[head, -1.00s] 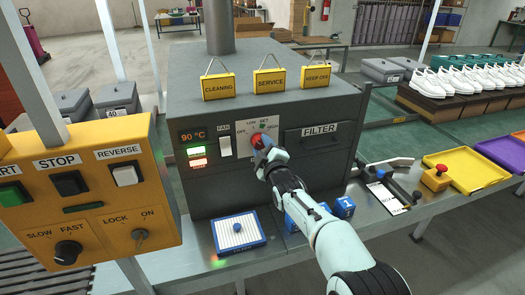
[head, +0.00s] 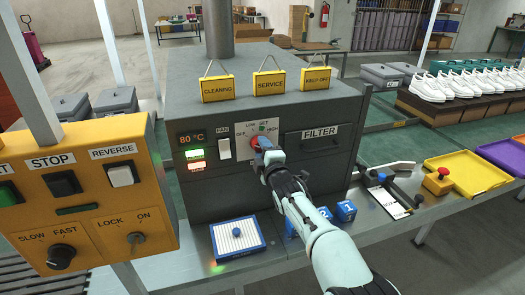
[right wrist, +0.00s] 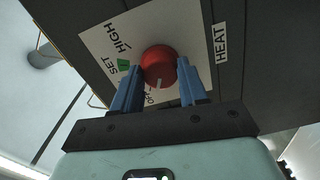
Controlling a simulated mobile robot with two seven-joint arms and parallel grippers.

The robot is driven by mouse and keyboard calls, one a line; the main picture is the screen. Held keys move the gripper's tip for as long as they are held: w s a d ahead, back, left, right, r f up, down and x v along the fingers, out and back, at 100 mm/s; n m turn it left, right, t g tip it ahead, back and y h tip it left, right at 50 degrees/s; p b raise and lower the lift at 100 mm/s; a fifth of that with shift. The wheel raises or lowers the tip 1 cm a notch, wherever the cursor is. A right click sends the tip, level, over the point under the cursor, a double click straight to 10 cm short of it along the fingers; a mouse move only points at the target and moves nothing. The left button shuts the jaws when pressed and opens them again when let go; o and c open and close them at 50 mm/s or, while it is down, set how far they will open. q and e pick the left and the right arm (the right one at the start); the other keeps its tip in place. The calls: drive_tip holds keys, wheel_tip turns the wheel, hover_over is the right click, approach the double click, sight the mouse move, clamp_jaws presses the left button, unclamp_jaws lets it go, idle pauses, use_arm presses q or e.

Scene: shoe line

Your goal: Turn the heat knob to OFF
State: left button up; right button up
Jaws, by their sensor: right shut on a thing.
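The red heat knob (head: 257,143) is on the grey oven's front panel, on a white plate with LOW, SET, HIGH and OFF marks. My right gripper (head: 266,155) is shut on it, partly hiding the plate in the head view. In the right wrist view the knob (right wrist: 159,63) sits between the two blue fingers (right wrist: 159,86). Its white pointer line points down toward the OFF mark (right wrist: 150,98), which is partly hidden beside the left finger. A green mark (right wrist: 124,65) sits by SET. My left gripper is not in view.
The display (head: 191,138) reads 80 °C, left of the FAN switch (head: 225,148). The FILTER drawer (head: 320,139) is right of the knob. A yellow control box (head: 90,195) stands at left. Blue numbered blocks (head: 345,211) lie below near my arm.

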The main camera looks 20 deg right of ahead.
drive_tip(key=o, duration=1.1)
drive_tip(key=shift+c, duration=0.2)
drive_tip(key=s+p, duration=0.2)
drive_tip(key=s, duration=1.1)
drive_tip(key=shift+s+d, duration=0.2)
drive_tip(key=shift+d, duration=0.05)
drive_tip(key=shift+f, duration=0.1)
